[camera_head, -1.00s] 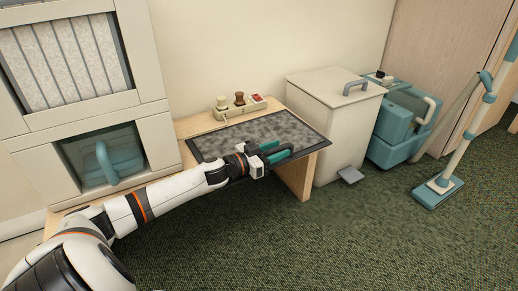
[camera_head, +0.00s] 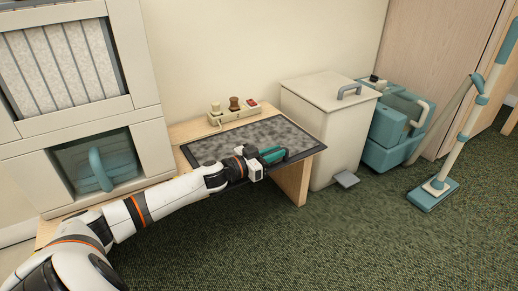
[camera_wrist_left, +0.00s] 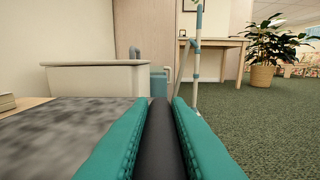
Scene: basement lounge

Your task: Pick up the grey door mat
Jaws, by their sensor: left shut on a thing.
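The grey door mat (camera_head: 240,139), mottled grey with a dark border, lies on the low wooden table in the head view. My left gripper (camera_head: 273,157) is at the mat's front right edge, with its teal fingers shut on the dark border. In the left wrist view, the mat's grey surface (camera_wrist_left: 60,135) spreads to the left, and the dark edge runs between the two teal fingers (camera_wrist_left: 160,140). The mat looks flat in the head view; I cannot tell whether it is lifted off the table. My right gripper is not in view.
A power strip (camera_head: 234,110) with plugs sits on the low table (camera_head: 185,130) behind the mat. A cream pedal bin (camera_head: 326,125) stands close to the table's right. Beyond are a teal machine (camera_head: 395,125) and a floor mop (camera_head: 436,187). Green carpet (camera_head: 300,240) in front is clear.

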